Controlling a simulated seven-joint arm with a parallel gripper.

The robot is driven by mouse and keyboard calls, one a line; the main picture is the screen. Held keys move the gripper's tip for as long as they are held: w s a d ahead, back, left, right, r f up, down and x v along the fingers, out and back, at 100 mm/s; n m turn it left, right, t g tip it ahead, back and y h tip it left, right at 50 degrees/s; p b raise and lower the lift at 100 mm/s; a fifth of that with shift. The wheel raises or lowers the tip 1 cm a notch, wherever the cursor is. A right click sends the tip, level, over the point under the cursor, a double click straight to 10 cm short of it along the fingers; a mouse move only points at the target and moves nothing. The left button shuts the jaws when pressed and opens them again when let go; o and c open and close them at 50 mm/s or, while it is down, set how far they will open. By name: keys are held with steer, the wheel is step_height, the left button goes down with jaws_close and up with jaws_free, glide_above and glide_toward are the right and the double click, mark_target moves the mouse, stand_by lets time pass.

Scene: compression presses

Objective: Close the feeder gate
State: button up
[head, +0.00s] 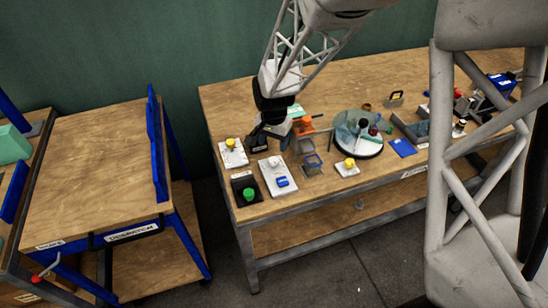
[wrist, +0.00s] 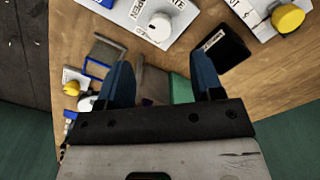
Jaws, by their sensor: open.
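A white control plate (head: 278,176) with a white round knob and a blue switch lies near the table's front left. In the wrist view its plate (wrist: 125,12) carries lettering that reads GATE and OPEN, upside down. My gripper (head: 268,133) is open above the table, just behind this plate. In the wrist view my gripper (wrist: 163,80) has its two dark blue fingers spread. A green block (wrist: 181,88) and a grey-brown part show between or beneath them, and I cannot tell whether they touch. A separate feeder gate cannot be made out clearly.
A yellow-button plate (head: 232,153) and a green-button black box (head: 246,188) stand left of the control plate. Blue-rimmed clear bins (head: 312,164), another yellow-button plate (head: 347,167) and a round glass-topped turntable (head: 358,135) stand to the right. An orange part (head: 303,125) is close to my gripper.

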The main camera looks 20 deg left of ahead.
mark_target(273, 160)
steer(key=shift+f, duration=0.1)
steer(key=shift+f, duration=3.8)
steer(key=c, duration=0.9)
